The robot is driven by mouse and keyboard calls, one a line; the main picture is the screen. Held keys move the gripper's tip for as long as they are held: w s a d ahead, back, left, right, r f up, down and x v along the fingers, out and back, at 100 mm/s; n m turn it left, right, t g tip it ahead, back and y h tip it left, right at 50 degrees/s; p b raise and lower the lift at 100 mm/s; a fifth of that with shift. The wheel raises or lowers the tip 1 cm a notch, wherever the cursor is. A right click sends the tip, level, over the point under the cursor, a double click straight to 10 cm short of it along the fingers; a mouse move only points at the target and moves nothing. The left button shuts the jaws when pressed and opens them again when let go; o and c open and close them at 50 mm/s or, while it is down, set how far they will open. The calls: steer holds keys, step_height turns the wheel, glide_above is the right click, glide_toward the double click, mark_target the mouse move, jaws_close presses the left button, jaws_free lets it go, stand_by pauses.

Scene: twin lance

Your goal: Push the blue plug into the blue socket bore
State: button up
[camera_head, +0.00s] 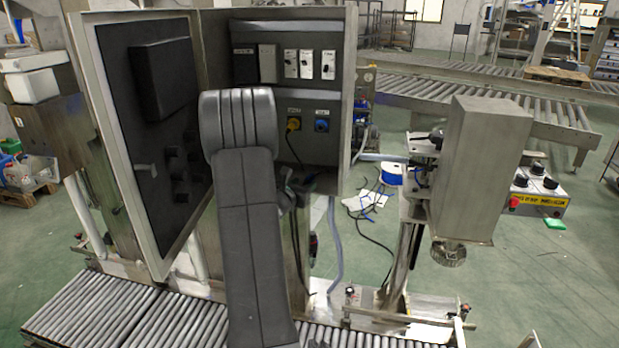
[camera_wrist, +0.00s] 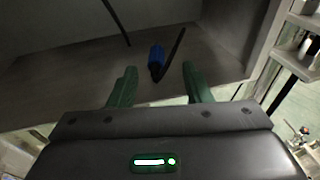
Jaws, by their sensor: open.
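The blue plug (camera_wrist: 157,56) lies on the grey floor of the open cabinet in the wrist view, with a dark cable beside it. My gripper (camera_wrist: 159,68) is open, its two green fingers to the left and right of the plug in the picture. The fingers do not visibly touch it. The blue socket (camera_head: 322,125) is on the cabinet's back panel in the head view, right of the yellow socket (camera_head: 293,124). I cannot make out the blue plug in the head view, where my arm covers part of the cabinet.
The cabinet door (camera_head: 150,120) stands open at the left. The cabinet's right side wall (camera_head: 348,100) bounds the space beside the blue socket. Switches (camera_head: 306,64) sit above the sockets. A grey box on a stand (camera_head: 480,165) is to the right, and a roller conveyor (camera_head: 125,315) runs in front.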

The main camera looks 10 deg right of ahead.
mark_target(306, 181)
steer(key=p+x, duration=0.1)
steer(key=x, duration=0.2)
steer(key=shift+w+a+p, duration=0.2)
steer(key=shift+w+p, duration=0.05)
steer(key=shift+p, duration=0.15)
steer(key=shift+w+d+f, duration=0.2)
steer(key=shift+w+d, duration=0.15)
steer(key=shift+w, duration=0.15)
jaws_close()
